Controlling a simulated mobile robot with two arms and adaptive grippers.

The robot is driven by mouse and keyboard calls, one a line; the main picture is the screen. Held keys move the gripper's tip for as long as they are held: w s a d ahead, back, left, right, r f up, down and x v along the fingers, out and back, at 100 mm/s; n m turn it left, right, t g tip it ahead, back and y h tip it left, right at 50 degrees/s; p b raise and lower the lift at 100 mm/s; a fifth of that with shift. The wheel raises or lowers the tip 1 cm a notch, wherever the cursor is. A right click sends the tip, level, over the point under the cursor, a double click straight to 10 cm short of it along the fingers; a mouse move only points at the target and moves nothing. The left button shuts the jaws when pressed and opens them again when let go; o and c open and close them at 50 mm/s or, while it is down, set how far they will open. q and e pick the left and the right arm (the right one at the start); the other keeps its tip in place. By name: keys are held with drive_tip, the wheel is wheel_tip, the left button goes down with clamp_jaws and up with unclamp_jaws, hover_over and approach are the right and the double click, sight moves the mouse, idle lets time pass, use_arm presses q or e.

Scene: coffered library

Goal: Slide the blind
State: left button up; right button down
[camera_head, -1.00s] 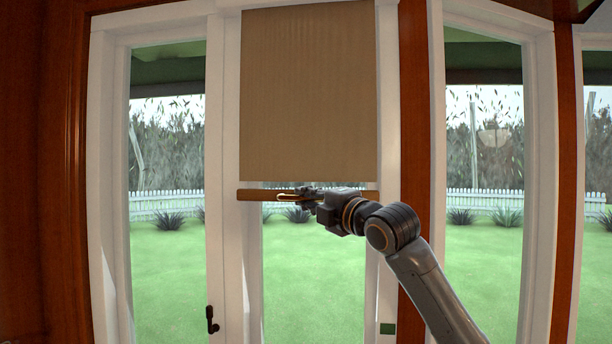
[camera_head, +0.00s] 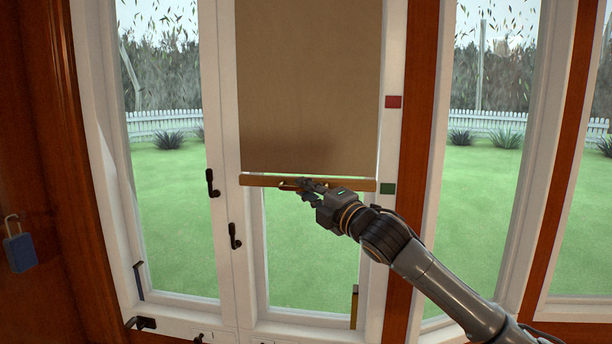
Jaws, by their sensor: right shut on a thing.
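The blind is a plain brown sheet (camera_head: 308,85) hanging over the middle window. A wooden bar (camera_head: 258,181) runs along its lower edge, with a thin light gap between sheet and bar. My right gripper (camera_head: 300,186) is at the middle of the bar, shut on a small handle there; its fingers partly hide the handle. The bar's right end is about level with a green marker (camera_head: 388,188) on the white frame. A red marker (camera_head: 393,101) sits higher on the same frame, beside the sheet. My left gripper is not in view.
Black handles (camera_head: 211,183) and (camera_head: 235,236) project from the white frame left of the blind. A blue padlock-like thing (camera_head: 19,250) hangs at far left. A yellowish upright piece (camera_head: 354,307) stands low at the right of the middle window. Glass below the bar is otherwise clear.

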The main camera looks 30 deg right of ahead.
drive_tip(key=shift+f, duration=0.85)
drive_tip(key=c, duration=1.4)
unclamp_jaws()
drive_tip(key=shift+s+d, duration=0.1)
drive_tip(key=shift+d, duration=0.05)
drive_tip(key=shift+v, duration=5.95)
drive_tip(key=shift+s, duration=0.1)
